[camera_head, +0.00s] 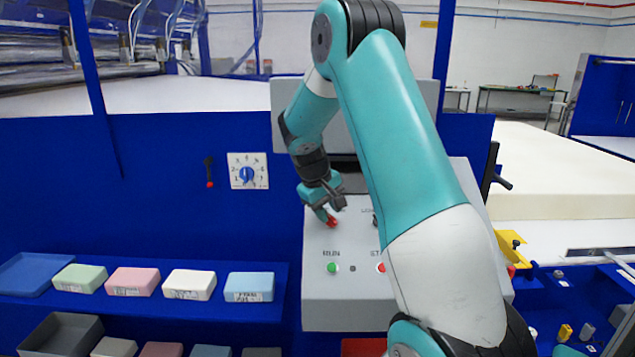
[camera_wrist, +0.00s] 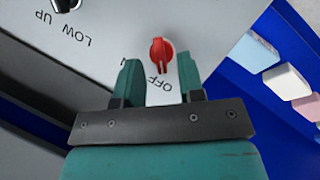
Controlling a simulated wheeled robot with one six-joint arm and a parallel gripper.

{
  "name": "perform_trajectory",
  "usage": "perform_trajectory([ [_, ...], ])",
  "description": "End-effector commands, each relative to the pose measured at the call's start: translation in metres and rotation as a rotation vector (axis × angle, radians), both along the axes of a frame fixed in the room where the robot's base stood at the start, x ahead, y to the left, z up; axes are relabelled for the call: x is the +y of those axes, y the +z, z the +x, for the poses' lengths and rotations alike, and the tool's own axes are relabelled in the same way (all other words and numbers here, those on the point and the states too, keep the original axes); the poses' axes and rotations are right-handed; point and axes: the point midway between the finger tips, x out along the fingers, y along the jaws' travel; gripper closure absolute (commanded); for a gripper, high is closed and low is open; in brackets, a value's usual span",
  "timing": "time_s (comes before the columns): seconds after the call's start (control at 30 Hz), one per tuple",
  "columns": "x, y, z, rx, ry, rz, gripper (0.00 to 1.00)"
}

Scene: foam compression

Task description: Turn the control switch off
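The control switch (camera_wrist: 161,51) is a red rotary knob on the grey panel, with the marks OFF and ON beside it in the wrist view. In the head view the red knob (camera_head: 332,222) shows on the upper left of the grey control box (camera_head: 345,305). My gripper (camera_wrist: 160,72) is open, with its two teal fingers apart and the knob just beyond and between their tips. I cannot tell whether a finger touches it. In the head view my gripper (camera_head: 324,208) is just above the knob and partly hides it.
A green button (camera_head: 332,268) and a red button (camera_head: 381,267) sit lower on the panel. A black knob (camera_wrist: 66,5) marked LOW and UP is nearby. Several foam blocks (camera_head: 190,285) lie on the blue shelf at left. A dial (camera_head: 247,171) is on the blue wall.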

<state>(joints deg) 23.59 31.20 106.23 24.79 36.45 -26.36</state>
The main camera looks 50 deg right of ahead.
Motion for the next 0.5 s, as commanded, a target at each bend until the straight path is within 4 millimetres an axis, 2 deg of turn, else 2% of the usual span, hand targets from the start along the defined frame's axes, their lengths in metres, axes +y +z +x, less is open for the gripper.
perform_trajectory([
  [0.3,0.027,0.075,0.008,-0.005,0.003,-0.001,0.64],
  [0.5,0.042,0.116,0.01,-0.003,0.002,0.001,0.64],
])
